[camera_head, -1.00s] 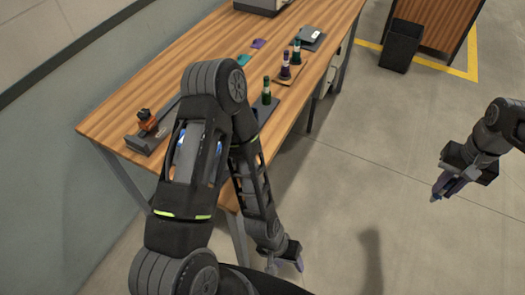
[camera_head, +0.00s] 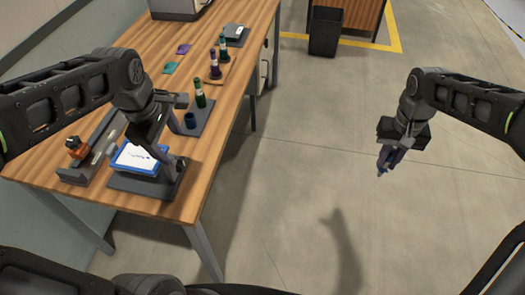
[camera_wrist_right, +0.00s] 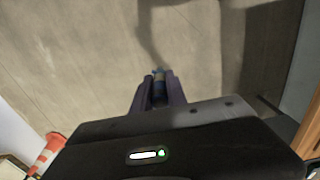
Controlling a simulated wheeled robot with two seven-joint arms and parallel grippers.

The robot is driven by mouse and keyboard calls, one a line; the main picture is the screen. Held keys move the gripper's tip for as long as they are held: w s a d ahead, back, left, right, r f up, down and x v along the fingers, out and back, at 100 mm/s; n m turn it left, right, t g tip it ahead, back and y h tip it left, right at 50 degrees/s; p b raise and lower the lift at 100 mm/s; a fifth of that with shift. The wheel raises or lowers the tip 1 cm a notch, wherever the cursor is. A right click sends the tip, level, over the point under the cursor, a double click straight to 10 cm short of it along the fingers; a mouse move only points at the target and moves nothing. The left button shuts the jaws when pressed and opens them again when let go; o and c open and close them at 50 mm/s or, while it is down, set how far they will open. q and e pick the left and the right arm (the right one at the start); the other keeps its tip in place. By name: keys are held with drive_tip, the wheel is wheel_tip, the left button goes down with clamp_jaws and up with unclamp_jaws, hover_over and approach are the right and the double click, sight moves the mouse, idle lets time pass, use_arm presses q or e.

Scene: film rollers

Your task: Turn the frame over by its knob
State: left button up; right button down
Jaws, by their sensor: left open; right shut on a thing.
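The blue-rimmed frame (camera_head: 136,158) with a white face lies tilted on a dark stand (camera_head: 150,188) at the near end of the wooden table. I cannot make out its knob. My left gripper (camera_head: 162,152) is open over the frame's right side. Its fingers merge with the dark parts of the stand, so I cannot tell whether they touch anything. My right gripper (camera_head: 387,162) hangs over bare floor, away from the table, and points down. In the right wrist view it is shut on a small dark thing with a bluish end (camera_wrist_right: 158,78).
A grey rail (camera_head: 90,162) with an orange-brown piece (camera_head: 77,147) lies left of the frame. A dark blue cup (camera_head: 190,120) and a green bottle-like roller (camera_head: 200,93) stand behind it. Purple (camera_head: 215,65) and green ones stand farther back. Floor on the right is clear.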

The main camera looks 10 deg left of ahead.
sight(180, 161)
use_arm(q)
drive_tip(key=shift+s+a+r, duration=0.25)
drive_tip(key=shift+r, duration=0.1)
drive_tip(key=x, duration=1.2)
drive_tip(key=shift+c, duration=0.4)
clamp_jaws()
